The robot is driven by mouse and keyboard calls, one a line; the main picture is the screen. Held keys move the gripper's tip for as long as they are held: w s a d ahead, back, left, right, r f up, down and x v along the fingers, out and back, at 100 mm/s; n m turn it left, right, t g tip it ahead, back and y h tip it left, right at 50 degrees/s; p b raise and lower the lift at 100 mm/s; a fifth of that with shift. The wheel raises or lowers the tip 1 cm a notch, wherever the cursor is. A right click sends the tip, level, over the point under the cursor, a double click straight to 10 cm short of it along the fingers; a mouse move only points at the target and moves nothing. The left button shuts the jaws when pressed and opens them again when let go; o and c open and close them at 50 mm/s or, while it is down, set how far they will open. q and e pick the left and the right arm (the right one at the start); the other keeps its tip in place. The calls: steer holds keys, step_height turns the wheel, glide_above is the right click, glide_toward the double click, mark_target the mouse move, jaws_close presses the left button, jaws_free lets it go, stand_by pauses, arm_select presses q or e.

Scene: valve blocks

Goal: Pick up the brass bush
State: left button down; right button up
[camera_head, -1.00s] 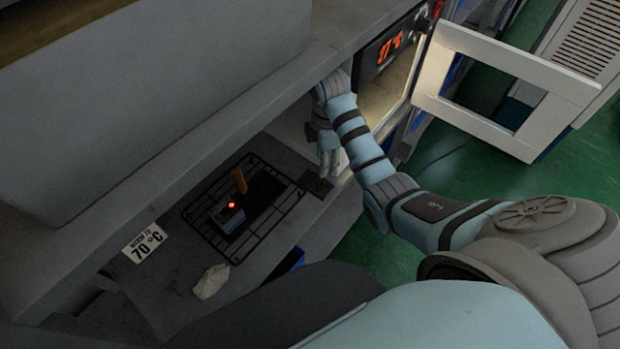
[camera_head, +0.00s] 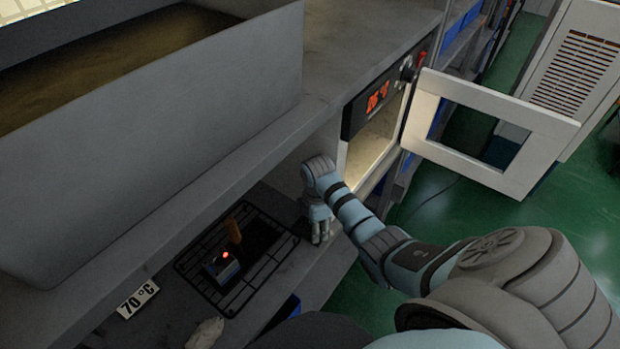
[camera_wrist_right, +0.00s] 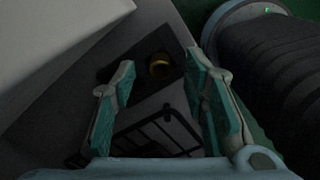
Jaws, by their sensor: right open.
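The brass bush (camera_wrist_right: 160,66) is a small yellowish ring on a dark plate (camera_wrist_right: 143,80) in the right wrist view. It lies beyond my right gripper's fingertips, between their lines, and is not touched. My right gripper (camera_wrist_right: 160,80) is open and empty in that view. In the head view the right gripper (camera_head: 318,238) hangs over the lower shelf, right of the wire rack. I cannot make out the bush there. My left gripper is not in view.
A black wire rack (camera_head: 187,268) carries a block with a red light (camera_head: 222,266) and an orange-brown upright piece (camera_head: 233,231). A 70 °C sign (camera_head: 138,298) and a pale cloth (camera_head: 205,333) are nearby. An oven door (camera_head: 440,100) stands open. The upper shelf overhangs.

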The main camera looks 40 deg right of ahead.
steer(key=shift+f, duration=0.4)
jaws_close()
steer(key=shift+r, duration=0.1)
